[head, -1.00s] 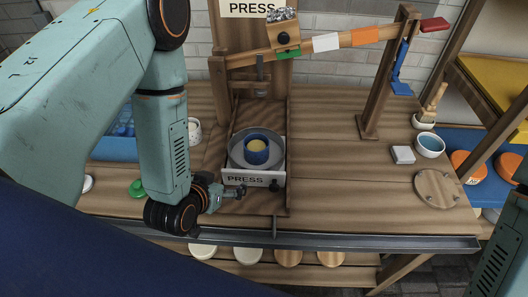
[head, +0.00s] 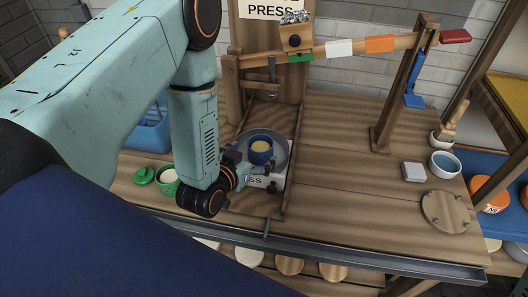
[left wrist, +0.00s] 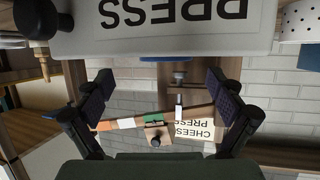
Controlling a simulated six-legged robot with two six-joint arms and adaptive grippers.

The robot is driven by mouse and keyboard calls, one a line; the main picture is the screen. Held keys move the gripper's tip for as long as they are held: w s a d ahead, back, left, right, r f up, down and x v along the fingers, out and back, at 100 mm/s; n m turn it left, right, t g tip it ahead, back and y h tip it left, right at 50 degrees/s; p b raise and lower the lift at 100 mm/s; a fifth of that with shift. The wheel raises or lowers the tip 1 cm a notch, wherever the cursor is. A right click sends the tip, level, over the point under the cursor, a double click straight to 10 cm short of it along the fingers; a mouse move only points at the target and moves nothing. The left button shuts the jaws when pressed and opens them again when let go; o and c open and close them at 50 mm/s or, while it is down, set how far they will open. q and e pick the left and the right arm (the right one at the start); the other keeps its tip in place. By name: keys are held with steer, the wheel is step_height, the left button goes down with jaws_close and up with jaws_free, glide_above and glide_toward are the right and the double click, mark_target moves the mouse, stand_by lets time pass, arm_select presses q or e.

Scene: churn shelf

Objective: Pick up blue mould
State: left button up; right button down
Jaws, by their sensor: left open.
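The blue mould (head: 261,157), a round cup with a pale yellow top, stands upright in the round grey pan (head: 281,146) of the press. My left gripper (head: 268,176) is just in front of the press, low by its white PRESS label, on the near side of the mould. Its fingers are spread and empty in the left wrist view (left wrist: 160,88). That view is upside down and shows the white press front (left wrist: 170,40) close ahead. Only a thin blue strip, perhaps the mould, shows there below the label. My right gripper is out of view.
The press lever (head: 340,48) with its hanging wooden weight (head: 295,38) is above and behind the mould. A white block (head: 413,172), blue bowl (head: 445,164) and round board (head: 445,211) are on the right.

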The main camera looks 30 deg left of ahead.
mark_target(265, 139)
arm_select(q)
steer(key=x, duration=0.2)
steer(key=a+x, duration=0.1)
steer(key=x, duration=0.2)
steer(key=shift+w+a+p, duration=0.15)
steer(key=shift+w+p, duration=0.05)
steer(key=shift+p, duration=0.1)
steer(key=shift+w+f, duration=0.1)
steer(key=shift+w, duration=0.2)
steer(key=shift+w+d, duration=0.1)
steer(key=shift+d, duration=0.25)
steer(key=shift+c, duration=0.4)
steer(key=shift+a, duration=0.25)
steer(key=shift+c, duration=1.4)
steer(key=shift+d, duration=0.25)
steer(key=c, duration=0.6)
steer(key=shift+a, duration=0.15)
steer(key=shift+c, duration=1.4)
